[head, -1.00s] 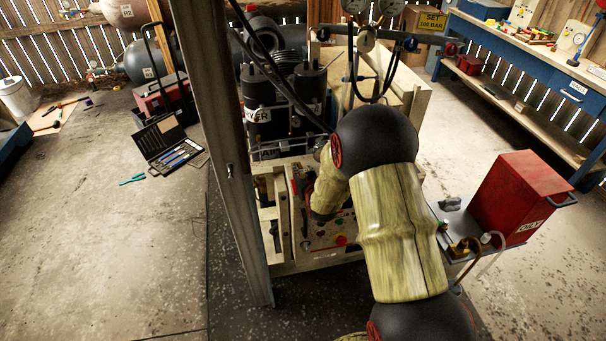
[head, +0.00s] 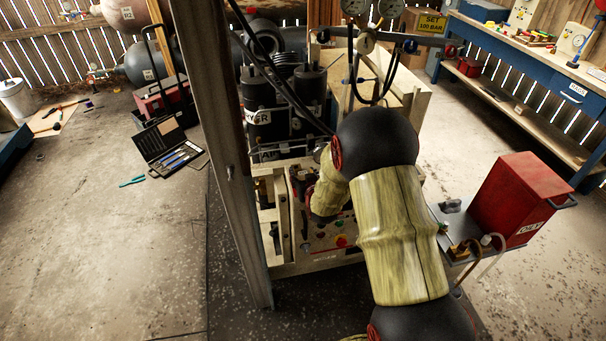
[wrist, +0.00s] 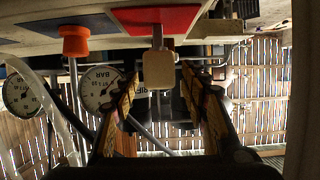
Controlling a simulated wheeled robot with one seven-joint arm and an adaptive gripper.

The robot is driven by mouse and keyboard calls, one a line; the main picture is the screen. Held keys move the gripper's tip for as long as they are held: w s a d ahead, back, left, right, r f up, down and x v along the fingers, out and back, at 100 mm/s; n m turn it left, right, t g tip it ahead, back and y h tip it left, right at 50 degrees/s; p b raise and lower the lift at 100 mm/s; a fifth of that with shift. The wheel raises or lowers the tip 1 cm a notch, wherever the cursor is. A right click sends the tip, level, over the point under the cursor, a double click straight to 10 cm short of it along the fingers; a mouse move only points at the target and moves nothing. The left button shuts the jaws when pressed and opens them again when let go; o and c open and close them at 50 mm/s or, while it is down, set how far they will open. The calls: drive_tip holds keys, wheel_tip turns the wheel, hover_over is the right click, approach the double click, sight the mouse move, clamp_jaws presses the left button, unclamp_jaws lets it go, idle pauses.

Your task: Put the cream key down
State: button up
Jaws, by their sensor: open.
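The cream key (wrist: 158,70) shows in the wrist view as a pale block on a thin stem, in front of a red plate (wrist: 180,18). The stem appears to run up to the red plate; I cannot tell whether it is seated there. My gripper (wrist: 159,78) is open, with one finger on each side of the key and visible gaps between them. In the head view my arm hides the key and most of the gripper, which is at the control panel (head: 325,236) of the compressor.
In the wrist view an orange knob (wrist: 75,40) and a pressure gauge (wrist: 101,88) are left of the fingers. In the head view a wooden post (head: 225,140) stands left of my arm. A red box (head: 518,200) sits on a side shelf at right.

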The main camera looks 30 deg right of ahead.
drive_tip(key=s+a+r+n+g+y+p, duration=0.1)
drive_tip(key=s+a+r+g, duration=0.1)
drive_tip(key=s+a+r, duration=0.45)
drive_tip(key=s+a+r+n+g+y+p, duration=0.1)
drive_tip(key=s+a+r, duration=0.3)
drive_tip(key=s+r, duration=0.55)
drive_tip(key=s+a+r+g+y+p, duration=0.1)
drive_tip(key=s+a+r+g, duration=0.1)
drive_tip(key=s+a+r, duration=0.6)
drive_tip(key=s+a+r+n+g, duration=0.1)
drive_tip(key=s+g, duration=0.1)
drive_tip(key=s, duration=1.2)
drive_tip(key=shift+s+r+y, duration=0.15)
drive_tip(key=shift+s+y, duration=0.1)
drive_tip(key=shift+y, duration=0.05)
